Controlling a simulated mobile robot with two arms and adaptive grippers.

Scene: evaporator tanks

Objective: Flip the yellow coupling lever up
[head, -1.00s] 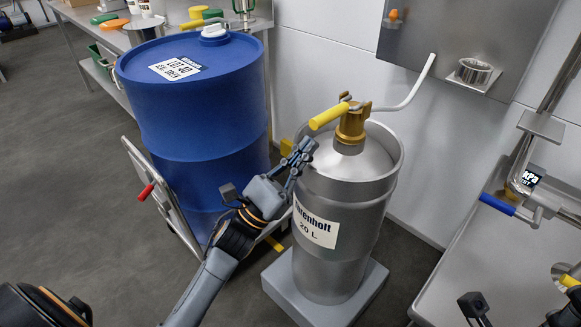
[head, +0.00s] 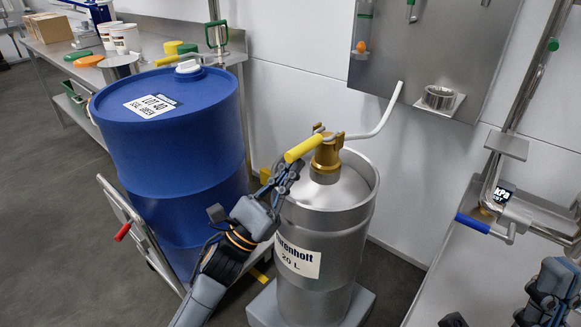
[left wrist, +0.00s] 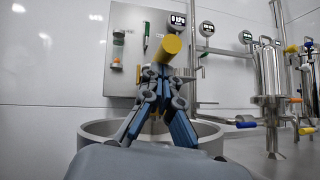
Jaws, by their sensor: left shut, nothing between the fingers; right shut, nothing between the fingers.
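The yellow coupling lever (head: 304,148) sticks out to the left from the brass coupling (head: 326,155) on top of the steel keg (head: 325,215). It is slightly lowered at its free end. My left gripper (head: 290,171) is shut and empty, with its fingertips just below the lever's free end. In the left wrist view the lever's round yellow end (left wrist: 172,47) shows just above my fingertips (left wrist: 161,74); I cannot tell whether they touch. The fingers hide most of the coupling there. My right gripper (head: 556,272) is shut and empty at the lower right.
A blue drum (head: 175,140) on a cart stands close left of the keg and my left arm. A grey hose (head: 380,120) rises behind the coupling to a wall panel (head: 430,60). A steel bench with a blue-handled valve (head: 472,223) is at the right.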

